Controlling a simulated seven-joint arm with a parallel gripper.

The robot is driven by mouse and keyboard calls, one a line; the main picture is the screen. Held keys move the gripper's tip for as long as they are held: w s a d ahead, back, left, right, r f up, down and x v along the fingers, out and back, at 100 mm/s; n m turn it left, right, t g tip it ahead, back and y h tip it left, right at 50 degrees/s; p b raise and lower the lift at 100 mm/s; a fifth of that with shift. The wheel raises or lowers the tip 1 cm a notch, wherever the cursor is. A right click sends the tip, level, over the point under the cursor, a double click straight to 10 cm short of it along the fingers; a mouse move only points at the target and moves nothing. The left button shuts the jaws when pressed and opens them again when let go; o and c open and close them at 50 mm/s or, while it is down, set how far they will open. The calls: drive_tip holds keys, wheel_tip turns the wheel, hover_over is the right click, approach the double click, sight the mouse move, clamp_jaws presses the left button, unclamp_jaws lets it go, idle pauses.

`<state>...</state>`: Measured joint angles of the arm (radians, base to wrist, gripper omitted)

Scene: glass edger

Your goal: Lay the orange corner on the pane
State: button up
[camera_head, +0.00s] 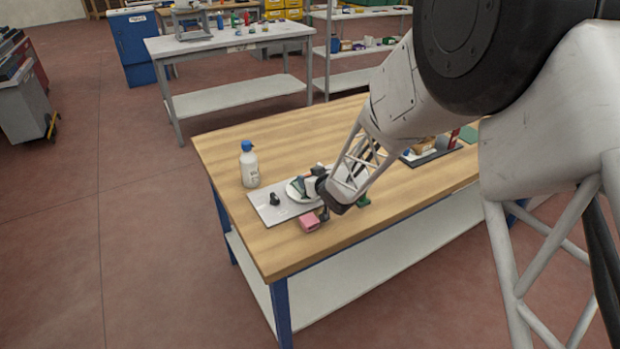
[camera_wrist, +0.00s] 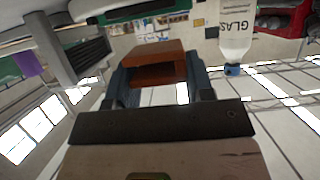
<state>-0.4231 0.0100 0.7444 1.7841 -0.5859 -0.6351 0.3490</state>
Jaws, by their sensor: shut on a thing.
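My gripper (camera_wrist: 160,78) is shut on the orange corner (camera_wrist: 155,58), which sits between the two fingers in the wrist view. In the head view my gripper (camera_head: 318,187) is low over the right part of the pane, near a white round dish (camera_head: 293,193). The corner cannot be made out there, hidden by my gripper and arm. The pane (camera_head: 265,211) is a pale grey sheet lying flat on the wooden table. A small black thing (camera_head: 275,200) stands on its left part. I cannot tell whether the held corner touches the pane.
A white bottle with a blue cap (camera_head: 249,167) stands behind the pane; it also shows in the wrist view (camera_wrist: 236,35). A pink block (camera_head: 309,222) lies at the pane's front right. A dark tray (camera_head: 430,154) stands farther right. The table's left front is clear.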

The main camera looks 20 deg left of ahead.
drive_tip(key=shift+f, duration=0.3)
drive_tip(key=o, duration=0.8)
drive_tip(key=shift+s+f, duration=0.1)
drive_tip(key=shift+o, duration=0.8)
drive_tip(key=shift+f, duration=0.1)
drive_tip(key=shift+r, duration=0.45)
drive_tip(key=shift+s+d+r, duration=0.1)
drive_tip(key=shift+d+r, duration=0.1)
drive_tip(key=shift+r, duration=0.05)
drive_tip(key=v, duration=1.1)
drive_tip(key=shift+s+d+r, duration=0.2)
drive_tip(key=shift+r, duration=0.05)
